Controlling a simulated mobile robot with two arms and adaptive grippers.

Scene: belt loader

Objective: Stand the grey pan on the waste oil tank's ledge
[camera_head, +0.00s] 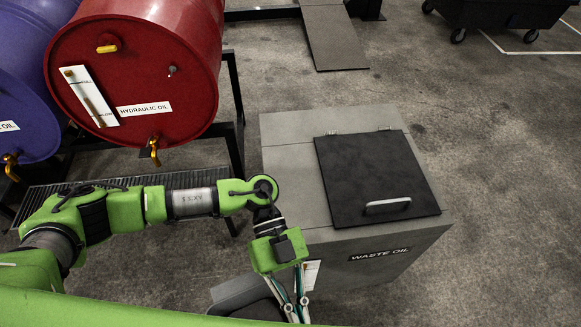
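The waste oil tank (290,185) is a grey box right of centre with a "WASTE OIL" label on its front. A flat grey ledge surrounds its closed black lid (370,175), which has a metal handle. The grey pan (238,293) shows at the bottom, left of the tank's front face, partly hidden by my arm and cut off by my green body part. My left gripper (298,311) points down at the pan's right side, its fingers converging with a narrow gap, apparently shut on the pan. The fingertips' contact is hard to see. My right gripper is out of view.
A red hydraulic oil drum (190,85) and a purple drum (25,85) lie on a dark rack (237,100) at the left, with yellow taps. A ramp (332,38) and a black wheeled bin (505,12) stand at the back. The floor right of the tank is clear.

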